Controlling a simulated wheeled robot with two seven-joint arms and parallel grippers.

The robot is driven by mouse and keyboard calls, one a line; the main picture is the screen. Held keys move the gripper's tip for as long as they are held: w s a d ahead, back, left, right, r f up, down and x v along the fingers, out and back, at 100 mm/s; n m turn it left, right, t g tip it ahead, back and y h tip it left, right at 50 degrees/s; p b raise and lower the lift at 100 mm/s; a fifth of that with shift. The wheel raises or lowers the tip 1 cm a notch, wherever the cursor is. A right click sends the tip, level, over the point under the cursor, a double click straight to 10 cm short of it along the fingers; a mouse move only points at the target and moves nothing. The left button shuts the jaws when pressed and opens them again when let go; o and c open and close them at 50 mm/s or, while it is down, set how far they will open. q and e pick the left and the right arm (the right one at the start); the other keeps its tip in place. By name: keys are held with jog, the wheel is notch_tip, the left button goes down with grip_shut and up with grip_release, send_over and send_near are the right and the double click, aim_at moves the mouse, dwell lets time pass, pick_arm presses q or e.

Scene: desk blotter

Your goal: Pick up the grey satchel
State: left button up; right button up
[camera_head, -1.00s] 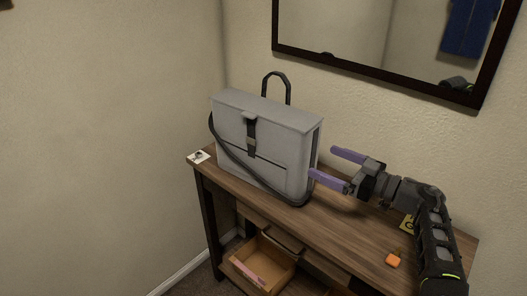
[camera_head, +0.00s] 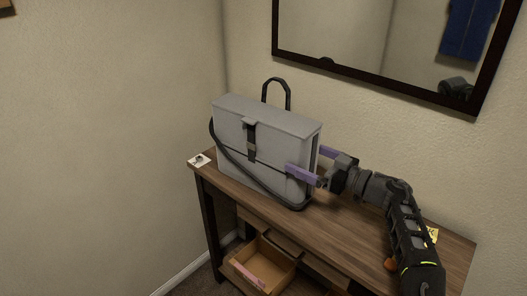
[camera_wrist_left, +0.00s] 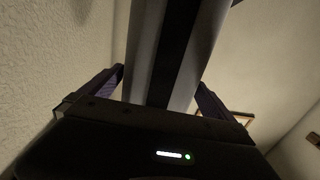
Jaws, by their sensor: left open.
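The grey satchel (camera_head: 280,148) stands upright on the wooden desk (camera_head: 340,232), with a dark top handle, a front buckle strap and a dark shoulder strap. My left gripper (camera_head: 306,160) is open at the satchel's right end. One purple finger lies along its front face and the other reaches behind its back edge. In the left wrist view, the satchel's grey and dark narrow side (camera_wrist_left: 170,55) stands between the two fingers, with no clear grip on it. Whether either finger touches it cannot be told. My right gripper is not in view.
A framed mirror (camera_head: 375,72) hangs on the wall behind. A small white card (camera_head: 199,160) lies at the desk's left corner. An open drawer (camera_head: 262,268) juts out below. An orange object (camera_head: 389,264) and a yellow note (camera_head: 432,234) are near my arm.

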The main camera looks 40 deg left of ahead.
pick_arm(q)
jog(key=shift+a, duration=0.45)
jog(key=shift+c, duration=0.6)
jog(key=c, duration=1.6)
jog(key=shift+r, duration=0.1)
jog(key=shift+c, duration=0.4)
jog(key=shift+r, duration=0.15)
notch_tip(320, 180, up, 18)
jog(key=shift+f+b, duration=0.1)
jog(key=shift+b, duration=0.3)
